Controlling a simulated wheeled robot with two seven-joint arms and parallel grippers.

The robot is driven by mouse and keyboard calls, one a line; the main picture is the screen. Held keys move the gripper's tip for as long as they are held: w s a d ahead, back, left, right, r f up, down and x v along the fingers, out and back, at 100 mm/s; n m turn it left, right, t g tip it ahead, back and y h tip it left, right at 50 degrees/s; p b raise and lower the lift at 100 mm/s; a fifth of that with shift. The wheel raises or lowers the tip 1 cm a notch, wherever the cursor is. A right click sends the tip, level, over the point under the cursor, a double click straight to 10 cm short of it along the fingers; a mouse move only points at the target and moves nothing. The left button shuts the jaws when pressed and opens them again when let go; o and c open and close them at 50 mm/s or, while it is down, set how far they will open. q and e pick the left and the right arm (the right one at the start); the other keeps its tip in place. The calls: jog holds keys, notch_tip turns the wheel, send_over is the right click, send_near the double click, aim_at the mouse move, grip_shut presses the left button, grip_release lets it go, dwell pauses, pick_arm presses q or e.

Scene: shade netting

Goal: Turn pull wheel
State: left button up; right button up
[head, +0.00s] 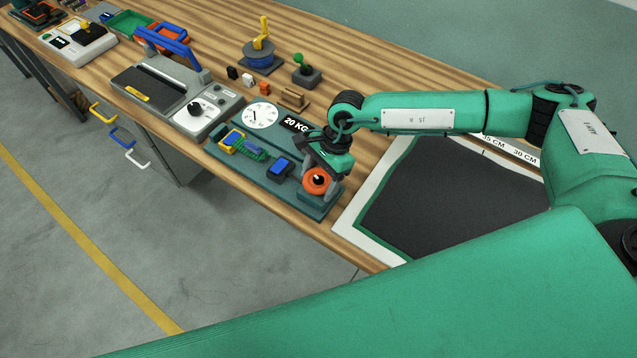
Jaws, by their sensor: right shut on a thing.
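The orange pull wheel (316,181) stands near the right end of a teal base plate (262,178) on the workbench. My right gripper (319,186) is at the wheel, with its fingers on either side of it, shut on it. The wrist and hand hide the wheel's upper part. On the same plate are a blue block (280,168) and a yellow, blue and green part (243,147) further left. My left gripper is not in view.
A grey machine with a blue handle (172,49) stands left of the plate. A blue spool with a yellow lever (262,54) and a green-knobbed lever (305,69) are at the back. A black mat with white border (440,205) lies right. The bench's front edge is close.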

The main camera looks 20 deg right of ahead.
jog(key=shift+m+t+b, duration=0.4)
jog(key=shift+m+b, duration=0.25)
jog(key=shift+m, duration=0.25)
jog(key=o, duration=1)
jog(key=shift+d+r, duration=0.1)
jog(key=shift+w+d+r, duration=0.1)
jog(key=shift+d+r, duration=0.05)
jog(key=shift+r, duration=0.15)
jog(key=shift+b+v, duration=2)
jog(key=shift+v, duration=4.5)
